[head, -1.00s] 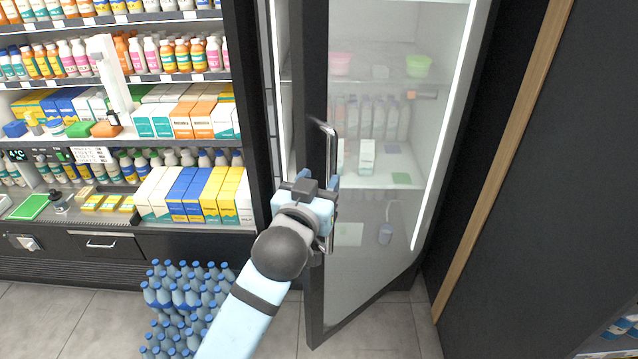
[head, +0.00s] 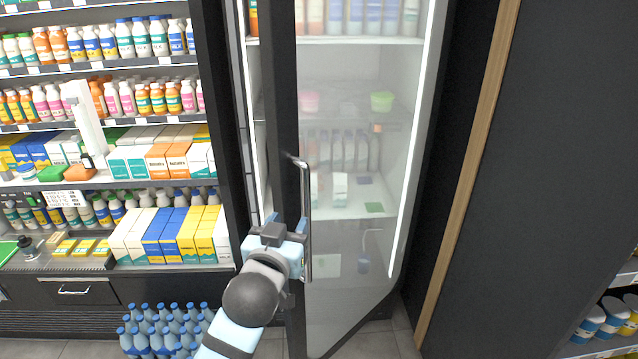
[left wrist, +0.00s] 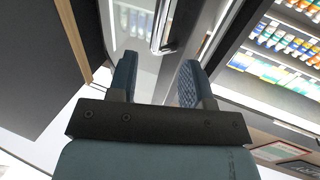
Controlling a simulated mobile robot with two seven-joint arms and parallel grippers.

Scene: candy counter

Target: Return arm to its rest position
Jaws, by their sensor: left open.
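My left arm comes up from the bottom of the head view, and its light blue and dark gripper (head: 285,222) is just left of the metal handle (head: 306,210) of a glass cooler door (head: 345,240). In the left wrist view the two dark fingers (left wrist: 157,72) are spread, with nothing between the tips. The handle (left wrist: 162,25) runs ahead of them, seemingly clear of the fingers, though the exact gap is hard to judge. The door stands ajar. My right gripper is in neither view.
Shelves of bottles and boxes (head: 165,235) fill the left side. Several blue-capped bottles (head: 160,325) stand low beside my arm. A dark wall panel (head: 540,150) with a wooden edge (head: 465,170) is on the right. Some floor shows at the bottom.

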